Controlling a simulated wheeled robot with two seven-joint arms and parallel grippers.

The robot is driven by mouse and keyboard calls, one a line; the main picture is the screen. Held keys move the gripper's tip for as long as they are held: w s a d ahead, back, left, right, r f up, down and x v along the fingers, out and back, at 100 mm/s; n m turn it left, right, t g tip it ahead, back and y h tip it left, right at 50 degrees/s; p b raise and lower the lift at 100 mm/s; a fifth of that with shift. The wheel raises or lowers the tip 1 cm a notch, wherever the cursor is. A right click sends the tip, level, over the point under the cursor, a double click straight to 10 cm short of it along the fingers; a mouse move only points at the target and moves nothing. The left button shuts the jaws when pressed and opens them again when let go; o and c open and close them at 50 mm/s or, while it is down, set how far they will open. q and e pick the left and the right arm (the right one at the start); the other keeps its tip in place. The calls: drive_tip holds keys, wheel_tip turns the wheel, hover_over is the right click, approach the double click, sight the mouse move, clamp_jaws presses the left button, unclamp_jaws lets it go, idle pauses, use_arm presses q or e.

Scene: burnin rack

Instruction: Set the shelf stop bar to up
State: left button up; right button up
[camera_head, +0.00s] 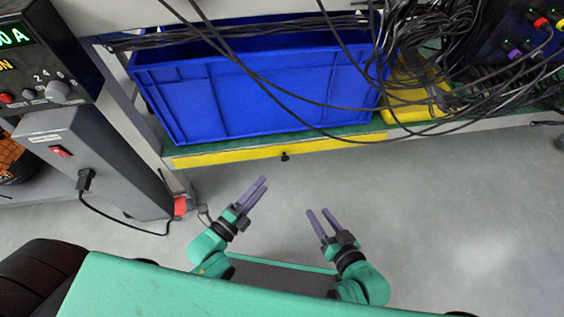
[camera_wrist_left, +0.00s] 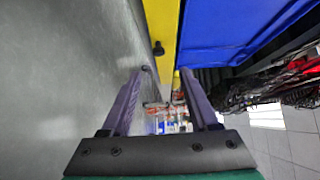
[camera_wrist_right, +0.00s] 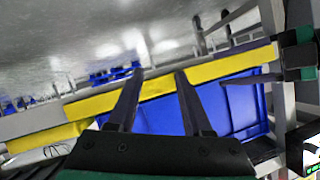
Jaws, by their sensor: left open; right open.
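A long yellow bar (camera_head: 230,154), which looks like the shelf stop bar, runs along the front edge of the green shelf below the blue crate. A small black knob (camera_head: 285,156) sticks out near its middle. The bar (camera_wrist_left: 160,20) and knob (camera_wrist_left: 158,48) also show in the left wrist view, and the bar (camera_wrist_right: 230,66) crosses the right wrist view. My left gripper (camera_head: 264,183) is open and empty, below and left of the knob. My right gripper (camera_head: 318,211) is open and empty, lower and to the right. Neither appears to touch the bar.
The blue crate (camera_head: 225,95) and a yellow bin (camera_head: 415,95) stand on the shelf. Black cables (camera_head: 330,130) hang in front of them. A grey power box (camera_head: 95,150) with a cord stands at the left. The grey floor at the right is clear.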

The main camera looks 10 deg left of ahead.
sight(284, 160)
use_arm(q)
drive_tip(key=b+x, duration=0.3)
drive_tip(key=x, duration=0.8)
drive_tip(key=shift+w+f, duration=0.1)
clamp_jaws()
use_arm(e)
drive_tip(key=w+r+t, duration=0.3)
drive_tip(key=w, duration=0.2)
drive_tip(key=shift+w+d, duration=0.15)
drive_tip(key=shift+w, duration=0.25)
